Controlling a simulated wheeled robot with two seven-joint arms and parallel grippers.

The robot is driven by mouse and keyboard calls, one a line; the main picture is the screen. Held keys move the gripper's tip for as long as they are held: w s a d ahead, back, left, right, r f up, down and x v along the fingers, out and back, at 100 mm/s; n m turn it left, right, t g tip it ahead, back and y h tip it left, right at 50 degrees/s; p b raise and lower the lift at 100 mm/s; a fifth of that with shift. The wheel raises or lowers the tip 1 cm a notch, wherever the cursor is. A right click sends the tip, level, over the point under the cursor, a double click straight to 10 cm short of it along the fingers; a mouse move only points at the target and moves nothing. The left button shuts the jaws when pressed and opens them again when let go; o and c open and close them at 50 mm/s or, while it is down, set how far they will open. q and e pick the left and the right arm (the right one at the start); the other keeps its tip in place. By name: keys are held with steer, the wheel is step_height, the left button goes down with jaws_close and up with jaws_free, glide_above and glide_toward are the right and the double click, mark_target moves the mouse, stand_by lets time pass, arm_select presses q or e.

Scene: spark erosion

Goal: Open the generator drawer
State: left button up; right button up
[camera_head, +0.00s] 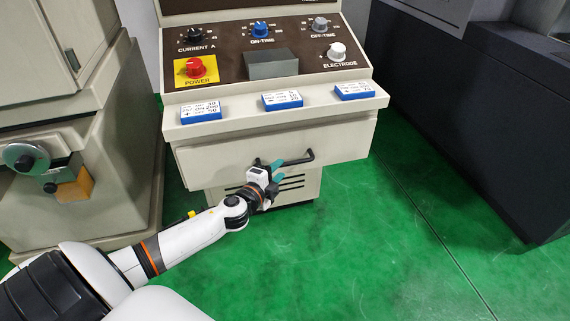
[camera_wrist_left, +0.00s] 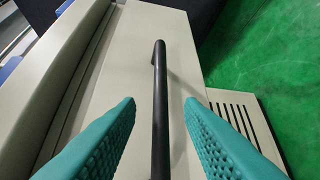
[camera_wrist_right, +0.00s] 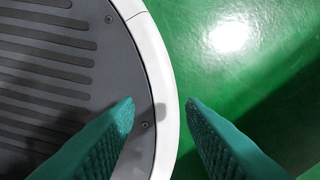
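The generator drawer (camera_head: 215,162) is a beige front below the control panel, and it looks closed or nearly so. Its dark bar handle (camera_head: 300,160) runs across the front, and the handle also shows in the left wrist view (camera_wrist_left: 160,95).
The panel above has knobs and a red power knob (camera_head: 195,68). Blue-edged cards (camera_head: 283,100) lie on the ledge over the drawer. A beige machine (camera_head: 75,140) stands left, a dark cabinet (camera_head: 470,110) right. Green floor (camera_head: 370,240) is clear in front.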

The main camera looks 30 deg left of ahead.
mark_target(285, 164)
arm_select(q)
steer(key=shift+w+a+f, duration=0.1)
steer(key=shift+w+f, duration=0.1)
steer(key=shift+w, duration=0.95)
steer(key=shift+w+f, duration=0.15)
steer(key=shift+w, duration=0.95)
jaws_close()
